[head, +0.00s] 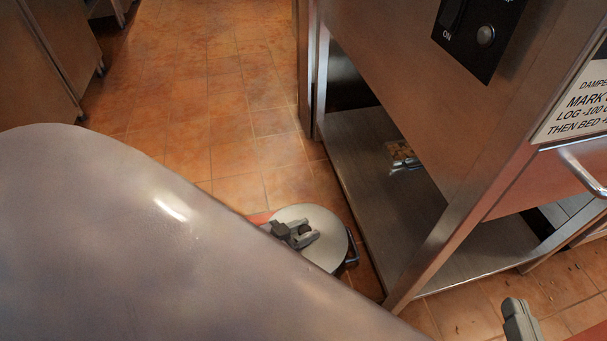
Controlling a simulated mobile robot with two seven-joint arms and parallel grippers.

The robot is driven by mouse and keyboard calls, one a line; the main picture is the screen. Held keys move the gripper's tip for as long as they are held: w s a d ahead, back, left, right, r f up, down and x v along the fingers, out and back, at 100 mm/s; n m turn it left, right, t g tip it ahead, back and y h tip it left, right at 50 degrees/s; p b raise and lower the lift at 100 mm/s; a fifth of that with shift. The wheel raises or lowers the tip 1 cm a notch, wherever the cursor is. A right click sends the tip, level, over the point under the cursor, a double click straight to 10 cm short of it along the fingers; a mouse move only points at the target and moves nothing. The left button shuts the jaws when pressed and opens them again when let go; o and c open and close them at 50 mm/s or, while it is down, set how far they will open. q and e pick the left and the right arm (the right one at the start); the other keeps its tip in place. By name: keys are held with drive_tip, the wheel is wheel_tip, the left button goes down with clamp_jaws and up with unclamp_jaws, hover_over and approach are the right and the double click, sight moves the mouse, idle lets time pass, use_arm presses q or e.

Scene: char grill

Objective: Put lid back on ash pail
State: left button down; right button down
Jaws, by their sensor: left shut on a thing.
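The round grey lid (328,256) is seen from above on the near side of the grill frame. My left gripper (306,235) is over its middle, shut on the lid at a small dark knob. A dark curved handle (353,249) shows at the lid's right edge. It may belong to the ash pail, whose body is hidden below the lid and behind my arm. I cannot tell whether the lid touches the pail's rim. Part of my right gripper (520,319) shows at the bottom right, away from the lid. Its opening cannot be seen.
The steel grill stand (440,240) is close on the right, with a low shelf (377,165) holding a small metal item (405,163). My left arm hides the lower left. Tiled floor (220,100) is clear behind. Dark crumbs lie on the floor at lower right.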

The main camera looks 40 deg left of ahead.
use_arm(q)
drive_tip(key=shift+f, duration=0.7)
use_arm(e)
drive_tip(key=shift+f, duration=0.25)
use_arm(q)
drive_tip(key=c, duration=0.7)
unclamp_jaws()
drive_tip(key=shift+o, duration=0.2)
drive_tip(key=shift+s+a+r, duration=0.15)
drive_tip(key=shift+s+r, duration=0.1)
drive_tip(key=shift+s, duration=0.2)
drive_tip(key=p+v, duration=0.3)
drive_tip(key=v, duration=0.2)
drive_tip(key=shift+s+r, duration=0.1)
drive_tip(key=shift+s+a, duration=0.15)
drive_tip(key=shift+s, duration=0.25)
use_arm(e)
drive_tip(key=shift+w+a+r+m+g, duration=0.15)
drive_tip(key=shift+a+m+g, duration=0.1)
drive_tip(key=shift+a+g, duration=0.15)
drive_tip(key=shift+w+a+r+m+g, duration=0.1)
drive_tip(key=shift+a+m+g, duration=0.2)
drive_tip(key=shift+a, duration=0.15)
drive_tip(key=shift+f, duration=0.1)
